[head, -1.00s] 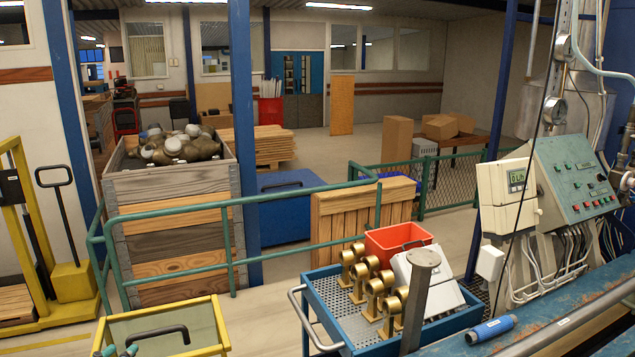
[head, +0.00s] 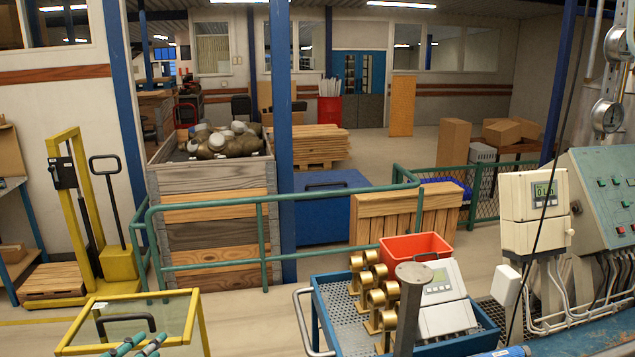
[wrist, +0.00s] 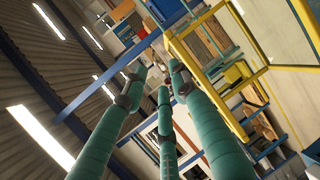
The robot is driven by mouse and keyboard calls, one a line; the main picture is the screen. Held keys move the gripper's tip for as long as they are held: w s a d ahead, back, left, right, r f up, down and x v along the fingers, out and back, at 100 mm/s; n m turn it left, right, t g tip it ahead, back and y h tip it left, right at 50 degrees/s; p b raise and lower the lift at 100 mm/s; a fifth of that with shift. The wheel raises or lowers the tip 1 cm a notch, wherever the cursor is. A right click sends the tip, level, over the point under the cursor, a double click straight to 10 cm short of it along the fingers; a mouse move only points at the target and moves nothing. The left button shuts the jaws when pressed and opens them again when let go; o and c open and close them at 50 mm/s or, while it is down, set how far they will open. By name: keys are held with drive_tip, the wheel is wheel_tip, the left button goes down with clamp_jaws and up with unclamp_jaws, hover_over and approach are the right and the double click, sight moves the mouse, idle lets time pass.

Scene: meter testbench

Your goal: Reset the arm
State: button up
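My gripper (wrist: 158,76) has three teal fingers with dark joints, stretching away from the wrist camera. The fingertips stand apart with a gap between them, and nothing is held. In the head view, two teal finger parts of my gripper (head: 138,345) show at the bottom left edge, in front of the yellow-framed box (head: 190,330). The rest of my arm is out of the head view.
A blue trolley (head: 340,335) holds brass fittings (head: 376,300), a red bin (head: 415,247) and a white meter (head: 443,300). A grey post (head: 408,310) stands in front. Green railings (head: 205,267), a wooden crate (head: 215,215) and a yellow lifter (head: 80,200) stand behind.

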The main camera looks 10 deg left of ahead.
sight(170, 344)
drive_tip(key=shift+m+h, duration=0.5)
drive_tip(key=shift+h, duration=0.2)
drive_tip(key=w+f, duration=0.1)
drive_tip(key=w+d+b, duration=0.1)
drive_tip(key=w, duration=0.1)
drive_tip(key=w+f, duration=0.1)
drive_tip(key=shift+w+d+f+b, duration=0.3)
drive_tip(key=shift+d, duration=0.1)
drive_tip(key=w+d+f+m+h+b, duration=0.1)
drive_tip(key=w+d+f+b, duration=0.1)
drive_tip(key=w+d, duration=0.4)
drive_tip(key=shift+w+h+b, duration=0.3)
drive_tip(key=shift+w+h, duration=0.05)
drive_tip(key=shift+h, duration=0.05)
drive_tip(key=shift+d+r, duration=0.1)
drive_tip(key=shift+d, duration=0.1)
